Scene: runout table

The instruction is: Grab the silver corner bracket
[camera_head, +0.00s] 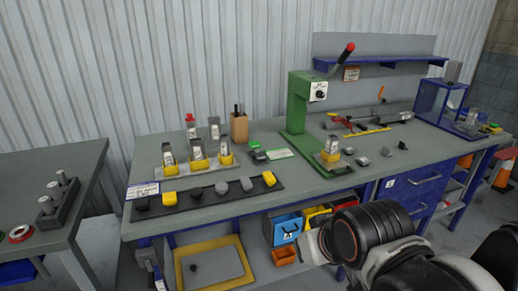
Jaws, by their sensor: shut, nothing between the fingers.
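Several small pieces lie loose on the grey bench top to the right of the green press (297,112). One is a grey piece (362,161), with a lighter grey piece (386,152) beyond it and a dark piece (402,146) farther right. They are too small for me to tell which is the silver corner bracket. My arm reaches in at the lower right, in front of the bench.
A dark strip (205,198) with black, yellow and grey pieces lies along the bench's left front. A pale tray (191,172) holds upright yellow-based pieces behind it. A red-handled lever (342,57) rises from the press. Coloured bins (287,229) sit below the bench top.

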